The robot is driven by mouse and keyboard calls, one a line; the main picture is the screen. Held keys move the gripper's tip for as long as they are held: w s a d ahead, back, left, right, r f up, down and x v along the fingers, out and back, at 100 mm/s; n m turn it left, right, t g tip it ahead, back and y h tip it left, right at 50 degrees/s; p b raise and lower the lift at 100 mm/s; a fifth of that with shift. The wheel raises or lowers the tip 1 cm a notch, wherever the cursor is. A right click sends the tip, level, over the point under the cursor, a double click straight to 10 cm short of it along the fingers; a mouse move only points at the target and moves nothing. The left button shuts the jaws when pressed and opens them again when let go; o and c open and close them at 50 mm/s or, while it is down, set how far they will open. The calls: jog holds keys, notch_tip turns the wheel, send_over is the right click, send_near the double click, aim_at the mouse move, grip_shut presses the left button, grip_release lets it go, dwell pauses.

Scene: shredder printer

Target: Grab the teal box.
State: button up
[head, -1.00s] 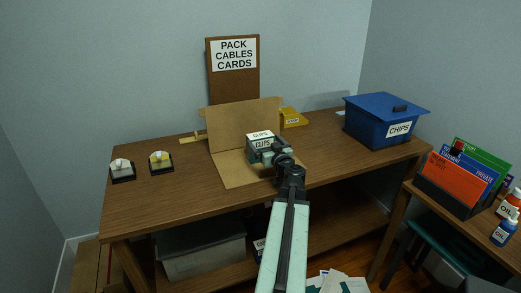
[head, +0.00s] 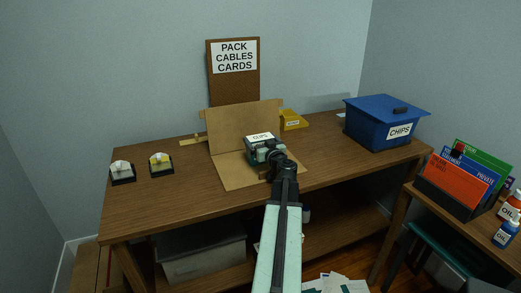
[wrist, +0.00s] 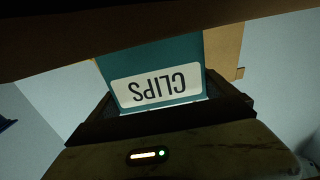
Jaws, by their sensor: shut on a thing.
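The teal box (head: 262,139) has a white label reading CLIPS. It is at the end of my arm, in front of the upright part of an open cardboard piece (head: 233,122) on the wooden desk. My gripper (head: 266,155) is shut on the box. In the wrist view the teal box (wrist: 160,80) stands between the dark jaws, its CLIPS label upside down. The gripper hides the lower part of the box, so I cannot tell whether it touches the cardboard beneath.
A blue bin (head: 380,125) labelled CHIPS stands at the right of the desk (head: 190,202). A yellow box (head: 293,121) lies behind the cardboard. Two small dispensers, one white (head: 121,170) and one yellow (head: 160,162), sit at the left. The desk's front left is clear.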

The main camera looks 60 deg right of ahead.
jog(key=shift+r, duration=0.1)
notch_tip(320, 180, up, 10)
jog(key=p, duration=1)
